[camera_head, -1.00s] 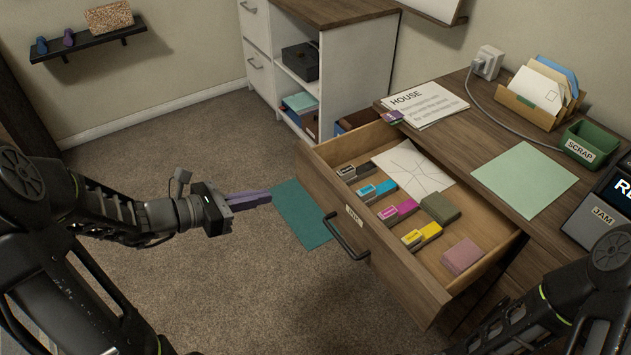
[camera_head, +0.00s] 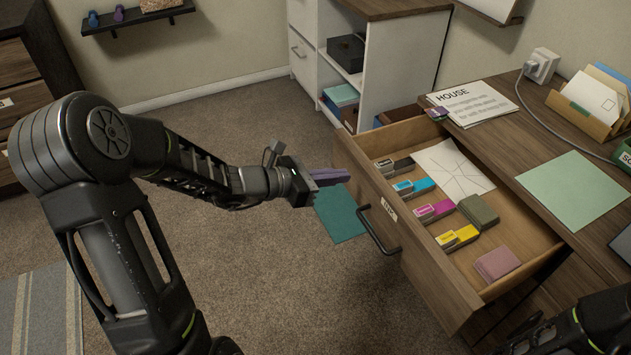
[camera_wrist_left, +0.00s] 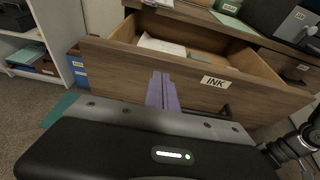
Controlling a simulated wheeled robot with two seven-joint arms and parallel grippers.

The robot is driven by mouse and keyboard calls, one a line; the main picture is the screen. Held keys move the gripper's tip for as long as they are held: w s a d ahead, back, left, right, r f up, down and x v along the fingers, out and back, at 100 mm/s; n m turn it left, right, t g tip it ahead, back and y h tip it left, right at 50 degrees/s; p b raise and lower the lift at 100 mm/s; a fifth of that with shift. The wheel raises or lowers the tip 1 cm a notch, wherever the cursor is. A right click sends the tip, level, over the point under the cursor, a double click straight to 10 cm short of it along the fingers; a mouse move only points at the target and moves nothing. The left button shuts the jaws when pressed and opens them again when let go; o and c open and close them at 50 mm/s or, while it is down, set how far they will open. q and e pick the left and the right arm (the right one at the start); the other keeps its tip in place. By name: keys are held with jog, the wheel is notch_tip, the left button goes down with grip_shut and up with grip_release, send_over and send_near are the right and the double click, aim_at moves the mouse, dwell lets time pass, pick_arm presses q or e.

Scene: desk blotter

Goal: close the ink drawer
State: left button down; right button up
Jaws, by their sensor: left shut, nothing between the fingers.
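The ink drawer (camera_head: 440,262) is pulled open from the desk. Its brown front has a dark bar handle (camera_head: 377,230) and a small label, which reads INK in the left wrist view (camera_wrist_left: 215,82). My left gripper (camera_head: 346,176) is shut and empty, with its purple fingers pointing at the drawer front, left of the handle. In the left wrist view the fingers (camera_wrist_left: 161,80) overlap the front left of the label; I cannot tell whether they touch it. Part of the handle is hidden there. My right gripper is out of view; only part of that arm shows at the lower right.
Inside the drawer lie coloured boxes (camera_head: 434,211), a pink block (camera_head: 497,264), an olive block (camera_head: 478,212) and a creased paper (camera_head: 453,167). A white cabinet (camera_head: 402,62) stands behind. A teal mat (camera_head: 340,215) lies on the floor below the gripper.

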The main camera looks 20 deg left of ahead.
aim_at(363, 169)
pick_arm(q)
jog(key=shift+w+d+r, duration=0.1)
jog(key=shift+w+d, duration=0.95)
jog(key=shift+w, duration=0.2)
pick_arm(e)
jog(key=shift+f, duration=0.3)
